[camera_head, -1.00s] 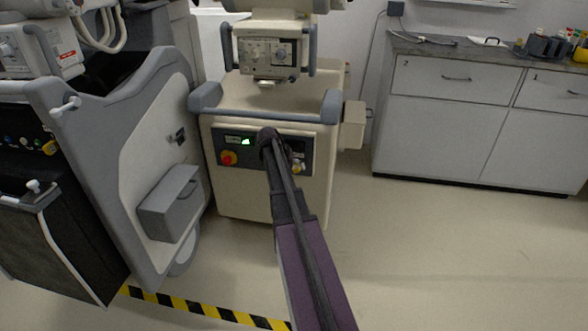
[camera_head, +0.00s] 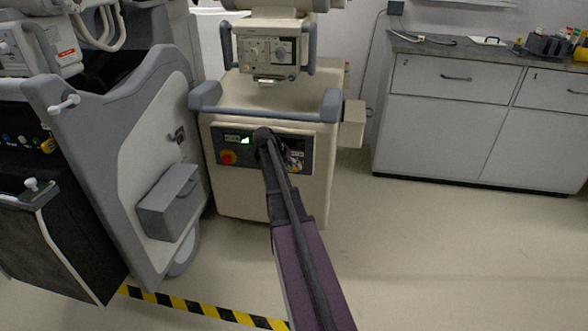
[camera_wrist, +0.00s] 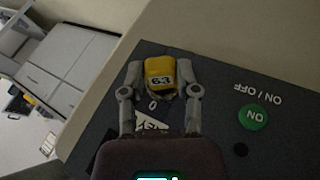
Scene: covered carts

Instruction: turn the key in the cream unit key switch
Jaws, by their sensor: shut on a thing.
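The cream unit (camera_head: 268,192) stands in the middle of the head view, with a dark control panel (camera_head: 219,146) on its front. My gripper (camera_head: 264,139) reaches the middle of that panel; its fingers are hidden behind my wrist there. The key is at the dark panel, just above printed marks "0" and "KEY". The key switch itself is mostly hidden under the key head and fingers.
A green ON button (camera_wrist: 254,117) under an ON / OFF label lies right of my gripper in the wrist view. A red knob (camera_head: 228,158) and a green lit display (camera_head: 245,140) sit left of it in the head view. A grey-sided cart (camera_head: 140,130) stands at left.

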